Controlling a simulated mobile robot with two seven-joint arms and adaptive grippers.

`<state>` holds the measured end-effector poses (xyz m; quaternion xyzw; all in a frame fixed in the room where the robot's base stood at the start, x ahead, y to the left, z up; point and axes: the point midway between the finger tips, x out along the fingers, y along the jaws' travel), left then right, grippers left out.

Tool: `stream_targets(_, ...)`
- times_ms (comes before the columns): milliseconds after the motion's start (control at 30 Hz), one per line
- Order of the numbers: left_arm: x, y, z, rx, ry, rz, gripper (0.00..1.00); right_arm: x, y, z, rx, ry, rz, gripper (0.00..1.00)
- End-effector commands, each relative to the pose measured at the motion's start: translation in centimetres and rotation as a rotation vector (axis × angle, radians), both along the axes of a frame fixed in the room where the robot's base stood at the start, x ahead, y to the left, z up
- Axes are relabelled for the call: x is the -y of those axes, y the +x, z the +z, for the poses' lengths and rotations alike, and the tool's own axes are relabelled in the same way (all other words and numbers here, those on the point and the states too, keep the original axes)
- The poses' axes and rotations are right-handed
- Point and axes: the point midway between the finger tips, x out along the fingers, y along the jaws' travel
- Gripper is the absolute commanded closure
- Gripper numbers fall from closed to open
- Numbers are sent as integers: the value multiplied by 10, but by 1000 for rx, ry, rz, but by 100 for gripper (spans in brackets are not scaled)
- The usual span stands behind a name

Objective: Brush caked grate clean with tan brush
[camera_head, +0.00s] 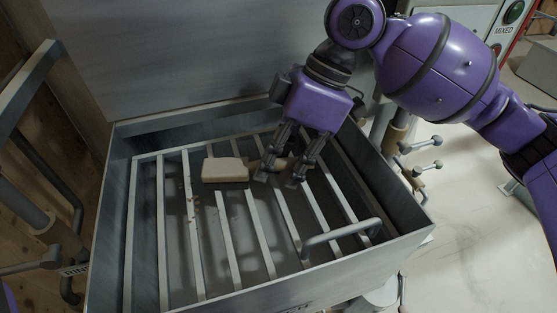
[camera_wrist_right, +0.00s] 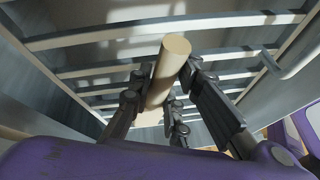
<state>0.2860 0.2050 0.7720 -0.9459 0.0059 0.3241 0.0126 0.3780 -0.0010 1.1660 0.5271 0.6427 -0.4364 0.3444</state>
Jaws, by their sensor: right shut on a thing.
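The grate (camera_head: 235,235) is a row of pale metal bars inside a grey metal bin. Small brown caked bits (camera_head: 192,213) show on a bar left of the middle. The tan brush (camera_head: 225,170) lies low over the bars, its block to the left of my right gripper (camera_head: 279,179). My right gripper is shut on the brush's handle. In the right wrist view the round tan handle (camera_wrist_right: 166,72) sits between the fingers, above the bars. The brush's underside is hidden. My left gripper is not in view.
The bin's walls (camera_head: 110,225) stand around the grate. A grey bar handle (camera_head: 342,236) rises at the grate's front right. A grey lid or panel (camera_head: 190,50) stands behind. Valve-like fittings (camera_head: 420,155) are outside the right wall.

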Motion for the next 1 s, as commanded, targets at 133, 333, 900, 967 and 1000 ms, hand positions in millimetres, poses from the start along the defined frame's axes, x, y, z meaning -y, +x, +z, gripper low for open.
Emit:
stream_targets(133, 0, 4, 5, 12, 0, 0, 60, 4, -12, -1, 0, -4, 2, 100)
stream_targets(333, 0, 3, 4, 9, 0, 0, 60, 7, -21, -2, -2, -3, 1, 100)
stream_targets(900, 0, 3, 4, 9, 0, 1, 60, 16, -50, 0, -1, -2, 2, 100)
stream_targets(967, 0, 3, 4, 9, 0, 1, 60, 17, -53, 0, -1, -2, 2, 100)
stream_targets(1000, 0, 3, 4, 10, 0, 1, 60, 18, -56, 0, -2, -2, 1, 100)
